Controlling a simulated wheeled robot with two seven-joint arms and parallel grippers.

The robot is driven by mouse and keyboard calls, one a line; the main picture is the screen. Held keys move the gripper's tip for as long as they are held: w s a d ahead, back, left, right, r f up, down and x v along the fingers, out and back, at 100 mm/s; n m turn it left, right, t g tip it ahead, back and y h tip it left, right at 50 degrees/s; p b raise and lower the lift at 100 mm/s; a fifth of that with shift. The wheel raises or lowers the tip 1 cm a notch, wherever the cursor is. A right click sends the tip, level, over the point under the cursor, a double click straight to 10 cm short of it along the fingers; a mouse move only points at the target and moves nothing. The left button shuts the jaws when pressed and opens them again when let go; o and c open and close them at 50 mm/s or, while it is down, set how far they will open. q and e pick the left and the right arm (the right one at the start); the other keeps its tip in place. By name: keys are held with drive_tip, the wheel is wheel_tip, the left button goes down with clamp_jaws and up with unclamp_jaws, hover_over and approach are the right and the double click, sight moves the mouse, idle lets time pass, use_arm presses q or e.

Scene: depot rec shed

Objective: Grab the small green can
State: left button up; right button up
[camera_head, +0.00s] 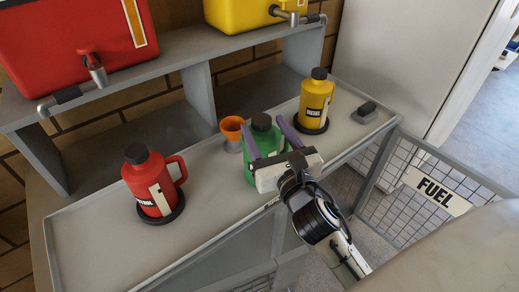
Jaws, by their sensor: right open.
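A small green can (261,147) with a dark cap stands upright on the grey bench, partly hidden behind my right gripper. My right gripper (263,133) is open, with one purple finger on the left side of the can and the other on its right. I cannot tell whether the fingers touch the can. My left gripper is not in view.
A red can (147,178) stands left on a dark round base, and a yellow can (315,98) stands to the right on another. An orange funnel (232,127) is close behind the green can. A shelf (190,52) with red and yellow tanks overhangs the back. A mesh gate (408,187) stands at right.

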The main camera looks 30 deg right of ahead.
drive_tip(key=w, duration=0.4)
drive_tip(key=w+d, duration=0.1)
drive_tip(key=w, duration=0.1)
drive_tip(key=shift+w+r+p, duration=0.2)
drive_tip(key=shift+w+p, duration=0.05)
drive_tip(key=shift+p, duration=0.15)
clamp_jaws()
